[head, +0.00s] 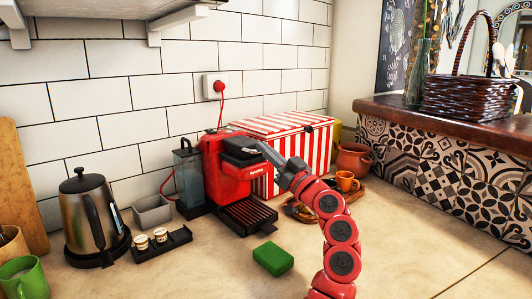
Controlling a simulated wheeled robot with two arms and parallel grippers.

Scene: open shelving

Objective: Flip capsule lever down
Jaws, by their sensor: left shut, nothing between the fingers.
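The red capsule coffee machine (216,172) stands on the counter against the tiled wall, with a dark slatted drip tray (247,214) at its front. A dark grey part shows at the top of its head; I cannot clearly tell the lever from it or its position. My left gripper (264,150) is shut and empty, at the upper right front of the machine's head. Its grey fingers point up and left and overlap the head's edge in the picture; whether they touch it I cannot tell. The right gripper is not in view.
A green block (273,258) lies on the counter before the machine. A black tray (161,244) with small capsules, a grey box (152,212) and a kettle (92,217) stand to the left. A red-striped box (288,138) stands behind; an orange cup (346,181) is to the right.

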